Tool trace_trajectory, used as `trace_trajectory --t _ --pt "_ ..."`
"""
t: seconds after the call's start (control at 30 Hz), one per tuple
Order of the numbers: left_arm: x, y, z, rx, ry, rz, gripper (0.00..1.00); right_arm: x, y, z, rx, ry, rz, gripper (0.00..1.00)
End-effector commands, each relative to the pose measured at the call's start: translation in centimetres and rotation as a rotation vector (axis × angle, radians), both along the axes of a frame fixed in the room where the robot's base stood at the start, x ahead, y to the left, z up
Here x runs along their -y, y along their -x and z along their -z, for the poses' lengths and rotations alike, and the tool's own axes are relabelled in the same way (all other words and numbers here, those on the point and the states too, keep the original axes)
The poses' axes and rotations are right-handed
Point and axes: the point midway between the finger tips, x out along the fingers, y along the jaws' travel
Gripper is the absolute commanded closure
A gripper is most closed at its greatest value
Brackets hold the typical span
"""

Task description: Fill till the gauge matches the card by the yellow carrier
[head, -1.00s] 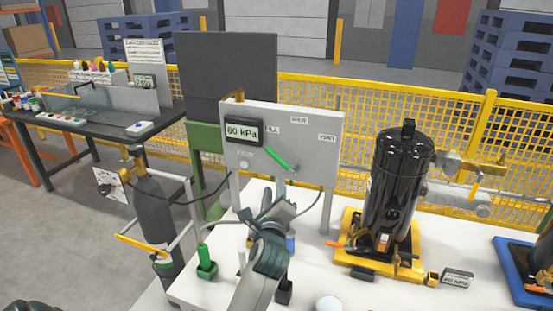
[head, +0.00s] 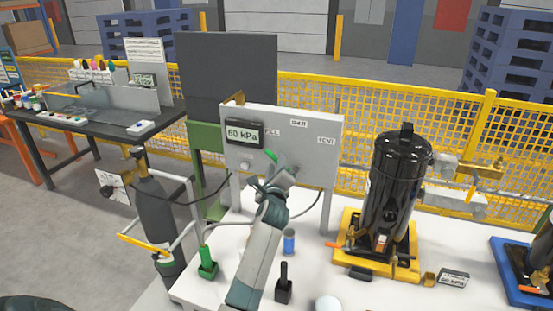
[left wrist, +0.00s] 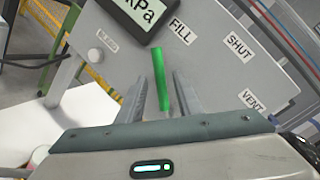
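The gauge (head: 244,134) on the grey panel (head: 318,175) reads 60 kPa; only part of its display shows in the left wrist view (left wrist: 140,14). The green valve lever (left wrist: 160,80) stands between the fingers of my left gripper (left wrist: 162,92). These fingers are apart, and the lever looks closer to the right one. In the head view my left gripper (head: 280,176) is in front of the panel and hides most of the lever. The yellow carrier (head: 352,258) bears a black cylinder (head: 398,185). My right gripper is not in view.
The labels FILL (left wrist: 180,31), SHUT (left wrist: 239,46) and VENT (left wrist: 252,101) are on the panel. A grey gas bottle (head: 157,212) stands left.

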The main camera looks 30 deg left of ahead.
Motion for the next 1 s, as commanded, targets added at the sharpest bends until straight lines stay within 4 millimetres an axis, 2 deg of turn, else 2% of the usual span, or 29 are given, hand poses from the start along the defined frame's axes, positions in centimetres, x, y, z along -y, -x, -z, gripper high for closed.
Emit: trace_trajectory --t 0.23,0.67,0.8,1.0 --pt "-1.3 -2.1 -0.1 0.0 0.0 0.0 0.68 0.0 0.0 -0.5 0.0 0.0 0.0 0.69" --pt "-1.6 -2.6 0.0 0.001 -0.001 0.0 0.68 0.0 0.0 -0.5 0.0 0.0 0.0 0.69" --pt "-1.6 -2.6 0.0 0.0 0.0 0.0 1.0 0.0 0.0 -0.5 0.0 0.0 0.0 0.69" --pt "-1.6 -2.6 0.0 0.0 -0.001 0.001 1.0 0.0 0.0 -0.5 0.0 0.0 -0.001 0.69"
